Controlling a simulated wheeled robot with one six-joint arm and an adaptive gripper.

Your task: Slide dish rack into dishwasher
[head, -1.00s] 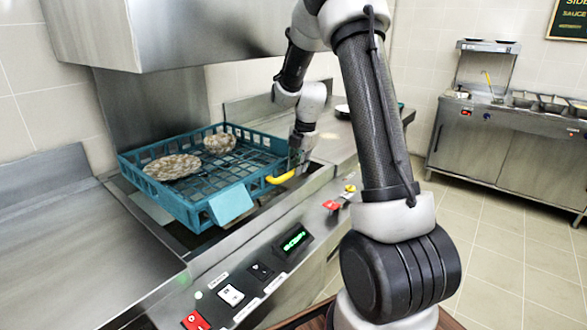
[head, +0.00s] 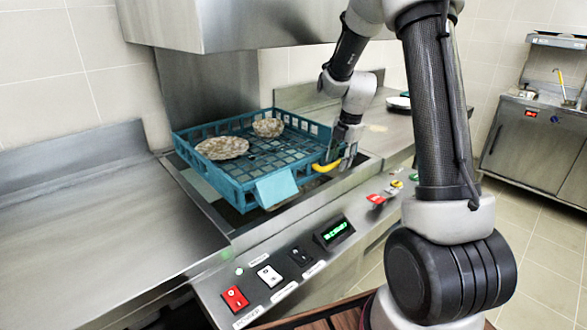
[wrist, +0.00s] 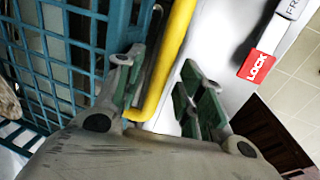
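The blue lattice dish rack (head: 234,188) sits over the sunken opening of the steel dishwasher, under its raised hood (head: 230,22). Two speckled plates (head: 221,148) lie in it. A yellow handle (head: 326,167) is at the rack's right side; it also shows in the wrist view (wrist: 176,45). My gripper (head: 343,158) is at that handle. In the wrist view my gripper (wrist: 163,88) has its fingers apart, with the yellow bar between them, closer to the left finger. The rack's lattice (wrist: 60,60) fills the left of that view. Contact with the handle is unclear.
A control panel with a red power switch (head: 235,298) and a green display (head: 334,232) runs along the front. A red LOCK label (wrist: 257,66) is near my gripper. The steel counter (head: 90,215) at left is bare. A light blue card (head: 277,188) hangs on the rack's front.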

